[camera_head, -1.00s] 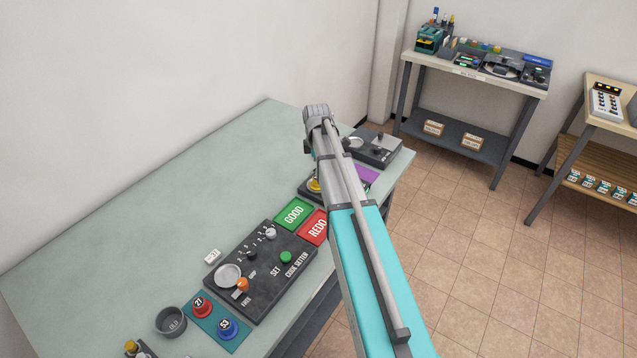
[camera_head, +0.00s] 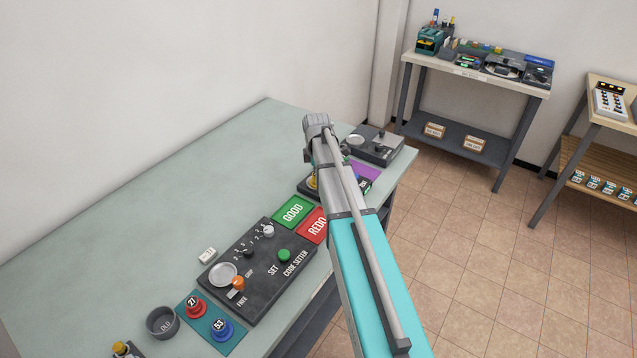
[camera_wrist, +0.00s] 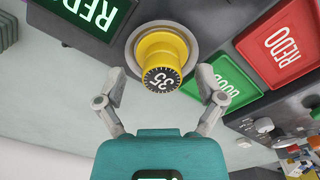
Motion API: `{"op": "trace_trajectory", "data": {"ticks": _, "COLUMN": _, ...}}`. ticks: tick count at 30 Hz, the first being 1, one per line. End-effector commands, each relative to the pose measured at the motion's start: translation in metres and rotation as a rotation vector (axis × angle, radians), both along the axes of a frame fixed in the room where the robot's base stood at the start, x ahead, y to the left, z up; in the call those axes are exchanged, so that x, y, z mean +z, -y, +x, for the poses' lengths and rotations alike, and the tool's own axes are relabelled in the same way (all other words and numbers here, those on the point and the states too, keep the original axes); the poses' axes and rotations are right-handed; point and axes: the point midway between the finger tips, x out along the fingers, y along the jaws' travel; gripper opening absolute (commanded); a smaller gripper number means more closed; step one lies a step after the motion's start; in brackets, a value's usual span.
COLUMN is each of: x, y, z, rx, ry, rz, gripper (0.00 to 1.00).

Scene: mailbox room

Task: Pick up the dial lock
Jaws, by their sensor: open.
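A yellow dial lock (camera_wrist: 162,62) with a dark face marked 35 sits in a round grey seat in the wrist view. My gripper (camera_wrist: 159,78) is open, with one finger on each side of the dial lock. The right fingertip is close to the lock; I cannot tell if it touches. In the head view, only a sliver of the yellow lock (camera_head: 312,182) shows beside my arm, which hides the rest. Two other dials, a red one marked 27 (camera_head: 195,306) and a blue one marked 53 (camera_head: 221,329), stand on a teal mat at the front left.
A code setter panel (camera_head: 262,287) lies on the pale green table (camera_head: 150,240), beside a green GOOD tray (camera_head: 292,212) and a red REDO tray (camera_head: 313,227). A grey OLD cup (camera_head: 163,322) stands near the teal mat. The table's back left is clear.

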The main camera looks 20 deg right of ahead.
Motion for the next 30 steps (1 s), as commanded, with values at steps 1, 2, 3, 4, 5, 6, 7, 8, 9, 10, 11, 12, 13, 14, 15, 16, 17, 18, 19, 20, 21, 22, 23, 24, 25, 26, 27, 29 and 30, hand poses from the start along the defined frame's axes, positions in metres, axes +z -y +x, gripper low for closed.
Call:
{"op": "trace_trajectory", "data": {"ticks": 1, "x": -0.001, "y": 0.0, "z": 0.0, "rx": 0.0, "ry": 0.0, "rz": 0.0, "gripper": 0.88}}
{"op": "trace_trajectory", "data": {"ticks": 2, "x": -0.0009, "y": 0.0, "z": 0.0, "rx": 0.0, "ry": 0.0, "rz": 0.0, "gripper": 0.88}}
{"op": "trace_trajectory", "data": {"ticks": 3, "x": -0.0008, "y": 0.0, "z": 0.0, "rx": 0.0, "ry": 0.0, "rz": 0.0, "gripper": 0.88}}
{"op": "trace_trajectory", "data": {"ticks": 4, "x": -0.0006, "y": 0.0, "z": 0.0, "rx": 0.0, "ry": 0.0, "rz": 0.0, "gripper": 0.88}}
{"op": "trace_trajectory", "data": {"ticks": 5, "x": -0.0005, "y": 0.0, "z": 0.0, "rx": 0.0, "ry": 0.0, "rz": 0.0, "gripper": 0.88}}
{"op": "trace_trajectory", "data": {"ticks": 6, "x": -0.0004, "y": 0.0, "z": 0.0, "rx": 0.0, "ry": 0.0, "rz": 0.0, "gripper": 0.88}}
{"op": "trace_trajectory", "data": {"ticks": 7, "x": -0.0004, "y": 0.0, "z": 0.0, "rx": 0.0, "ry": 0.0, "rz": 0.0, "gripper": 0.88}}
{"op": "trace_trajectory", "data": {"ticks": 8, "x": -0.0004, "y": 0.0, "z": 0.0, "rx": 0.0, "ry": 0.0, "rz": 0.0, "gripper": 0.88}}
{"op": "trace_trajectory", "data": {"ticks": 9, "x": -0.0004, "y": 0.0, "z": 0.0, "rx": 0.0, "ry": 0.0, "rz": 0.0, "gripper": 0.88}}
{"op": "trace_trajectory", "data": {"ticks": 10, "x": -0.0004, "y": 0.0, "z": 0.0, "rx": 0.0, "ry": 0.0, "rz": 0.0, "gripper": 0.88}}
{"op": "trace_trajectory", "data": {"ticks": 11, "x": -0.0004, "y": 0.0, "z": 0.0, "rx": 0.0, "ry": 0.0, "rz": 0.0, "gripper": 0.88}}
{"op": "trace_trajectory", "data": {"ticks": 12, "x": -0.0004, "y": 0.0001, "z": 0.0, "rx": 0.0, "ry": 0.0, "rz": 0.0, "gripper": 0.88}}
{"op": "trace_trajectory", "data": {"ticks": 13, "x": -0.0004, "y": 0.0001, "z": 0.0, "rx": 0.0, "ry": 0.0, "rz": 0.0, "gripper": 0.88}}
{"op": "trace_trajectory", "data": {"ticks": 14, "x": -0.0004, "y": 0.0001, "z": 0.0, "rx": 0.0, "ry": 0.0, "rz": 0.0, "gripper": 0.88}}
{"op": "trace_trajectory", "data": {"ticks": 15, "x": -0.0004, "y": 0.0, "z": 0.0, "rx": 0.0, "ry": 0.0, "rz": 0.0, "gripper": 0.88}}
{"op": "trace_trajectory", "data": {"ticks": 16, "x": -0.0004, "y": 0.0001, "z": 0.0, "rx": 0.0, "ry": 0.0, "rz": 0.0, "gripper": 0.88}}
{"op": "trace_trajectory", "data": {"ticks": 17, "x": -0.0004, "y": 0.0001, "z": 0.0, "rx": 0.0, "ry": 0.0, "rz": 0.0, "gripper": 0.88}}
{"op": "trace_trajectory", "data": {"ticks": 18, "x": -0.0004, "y": 0.0001, "z": 0.0, "rx": 0.0, "ry": 0.0, "rz": 0.0, "gripper": 0.84}}
{"op": "trace_trajectory", "data": {"ticks": 19, "x": -0.0004, "y": 0.0001, "z": 0.0, "rx": 0.0, "ry": 0.0, "rz": 0.0, "gripper": 0.79}}
{"op": "trace_trajectory", "data": {"ticks": 20, "x": -0.0004, "y": 0.0001, "z": 0.0, "rx": 0.0, "ry": 0.0, "rz": 0.0, "gripper": 0.73}}
{"op": "trace_trajectory", "data": {"ticks": 21, "x": -0.0004, "y": 0.0002, "z": -0.0001, "rx": 0.0, "ry": 0.0, "rz": 0.0, "gripper": 0.66}}
{"op": "trace_trajectory", "data": {"ticks": 22, "x": -0.0004, "y": 0.0002, "z": -0.0001, "rx": 0.0, "ry": 0.0, "rz": 0.0, "gripper": 0.6}}
{"op": "trace_trajectory", "data": {"ticks": 23, "x": -0.0004, "y": 0.0002, "z": -0.0001, "rx": 0.0, "ry": 0.0, "rz": 0.0, "gripper": 0.55}}
{"op": "trace_trajectory", "data": {"ticks": 24, "x": -0.0004, "y": 0.0002, "z": -0.0001, "rx": 0.0, "ry": 0.0, "rz": 0.0, "gripper": 0.47}}
{"op": "trace_trajectory", "data": {"ticks": 25, "x": -0.0004, "y": 0.0002, "z": -0.0001, "rx": 0.0, "ry": 0.0, "rz": 0.0, "gripper": 0.42}}
{"op": "trace_trajectory", "data": {"ticks": 26, "x": -0.0004, "y": 0.0002, "z": -0.0001, "rx": 0.0, "ry": 0.0, "rz": 0.0, "gripper": 0.36}}
{"op": "trace_trajectory", "data": {"ticks": 27, "x": -0.0004, "y": 0.0002, "z": -0.0001, "rx": 0.0, "ry": 0.0, "rz": 0.0, "gripper": 0.29}}
{"op": "trace_trajectory", "data": {"ticks": 29, "x": -0.0004, "y": 0.0003, "z": -0.0001, "rx": 0.0, "ry": 0.0, "rz": 0.0, "gripper": 0.17}}
{"op": "trace_trajectory", "data": {"ticks": 30, "x": -0.0004, "y": 0.0003, "z": -0.0001, "rx": 0.0, "ry": 0.0, "rz": 0.0, "gripper": 0.1}}
